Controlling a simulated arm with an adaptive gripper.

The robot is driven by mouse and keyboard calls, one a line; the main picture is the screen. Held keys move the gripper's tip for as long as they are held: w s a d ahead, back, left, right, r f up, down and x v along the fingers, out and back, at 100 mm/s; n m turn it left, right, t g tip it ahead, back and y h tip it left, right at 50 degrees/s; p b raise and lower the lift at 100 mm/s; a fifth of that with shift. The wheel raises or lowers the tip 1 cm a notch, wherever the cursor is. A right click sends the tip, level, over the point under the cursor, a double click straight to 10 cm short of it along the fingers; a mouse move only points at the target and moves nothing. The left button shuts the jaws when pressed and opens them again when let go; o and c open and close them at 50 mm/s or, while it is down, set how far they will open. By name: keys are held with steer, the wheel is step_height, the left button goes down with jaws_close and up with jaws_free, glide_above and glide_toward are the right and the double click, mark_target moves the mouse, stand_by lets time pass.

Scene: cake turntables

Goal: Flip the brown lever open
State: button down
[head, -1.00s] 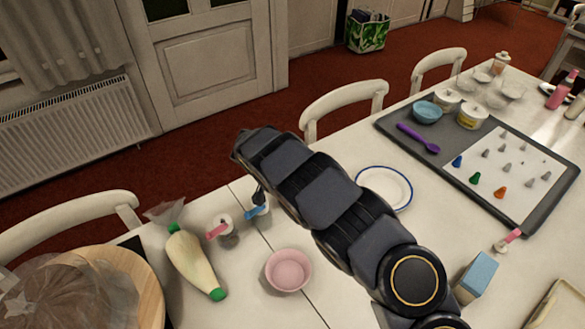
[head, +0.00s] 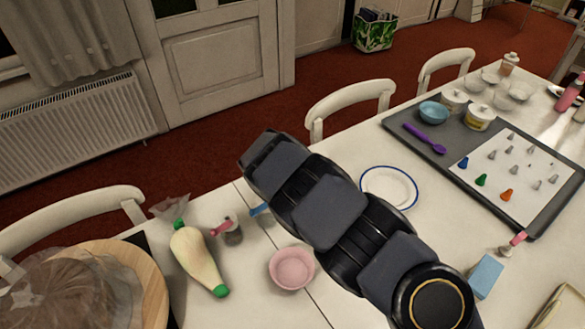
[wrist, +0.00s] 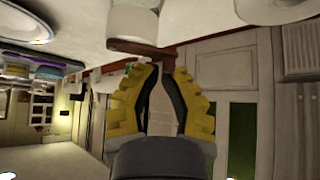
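In the wrist view, which appears upside down, a white cylindrical container (wrist: 134,22) stands with a brown part (wrist: 142,47) at its end, likely the brown lever. The brown part lies just beyond the tips of my gripper (wrist: 163,72). I cannot tell whether a fingertip touches the brown part. In the head view my arm covers the gripper, and no brown lever can be made out. A pink lever (head: 221,227) and a blue lever (head: 259,209) show left of my arm.
A piping bag (head: 197,258), a pink bowl (head: 291,268) and a blue-rimmed plate (head: 389,187) lie around my arm. A grey tray (head: 405,126) holds nozzles and a purple spoon. A blue block (head: 486,276) is at right. Chairs line the far edge.

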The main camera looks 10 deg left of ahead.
steer(key=shift+s+a+n+g+y, duration=0.1)
steer(key=shift+s+n+g+y, duration=0.1)
steer(key=shift+s+n+y, duration=0.7)
steer(key=shift+s+a+n+g+y, duration=0.15)
steer(key=shift+s+n+y, duration=0.3)
steer(key=shift+n, duration=0.8)
steer(key=shift+s+d+n+g+y, duration=0.1)
steer(key=shift+s+n+g+y, duration=0.15)
steer(key=shift+s+n+y, duration=0.65)
steer(key=shift+w, duration=0.25)
steer(key=shift+w+d, duration=0.25)
steer(key=shift+d, duration=0.55)
step_height(320, 180, up, 8)
steer(key=s+d, duration=0.1)
steer(key=shift+s+d, duration=0.25)
steer(key=shift+d, duration=0.1)
